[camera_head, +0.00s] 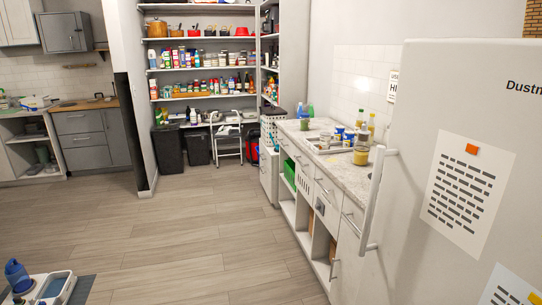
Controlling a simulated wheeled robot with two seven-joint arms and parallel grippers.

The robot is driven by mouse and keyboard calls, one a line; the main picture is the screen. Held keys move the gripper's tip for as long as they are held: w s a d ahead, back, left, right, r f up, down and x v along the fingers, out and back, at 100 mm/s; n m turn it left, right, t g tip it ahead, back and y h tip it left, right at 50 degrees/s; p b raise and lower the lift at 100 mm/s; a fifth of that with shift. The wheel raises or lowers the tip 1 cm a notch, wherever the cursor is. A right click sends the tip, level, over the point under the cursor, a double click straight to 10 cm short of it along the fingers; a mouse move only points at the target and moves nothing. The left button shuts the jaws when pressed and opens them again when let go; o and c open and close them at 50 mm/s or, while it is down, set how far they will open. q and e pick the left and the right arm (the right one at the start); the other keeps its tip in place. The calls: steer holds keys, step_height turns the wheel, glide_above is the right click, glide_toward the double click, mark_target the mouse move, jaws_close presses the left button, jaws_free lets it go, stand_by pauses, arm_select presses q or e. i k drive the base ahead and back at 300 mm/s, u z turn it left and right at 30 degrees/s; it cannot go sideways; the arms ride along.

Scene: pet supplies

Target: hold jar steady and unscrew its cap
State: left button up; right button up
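Several small containers stand on the marble countertop (334,161) at the right. A yellowish jar (361,157) is near the counter's front part, upright. Bottles with yellowish contents (371,124) stand behind it, and small blue-and-white containers (349,138) are beside it. I cannot tell which container is the task's jar, and cap details are too small to make out. Neither of my grippers is in view.
A white fridge-like door (455,250) with a long handle (375,200) fills the right foreground. Stocked shelves (205,68) and dark bins (168,149) are at the back. A blue-topped pet dispenser (17,275) is at lower left. The wooden floor (180,235) between is clear.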

mark_target(304, 123)
steer(key=u, duration=0.5)
steer(key=i, duration=3.9)
steer(key=z, duration=0.8)
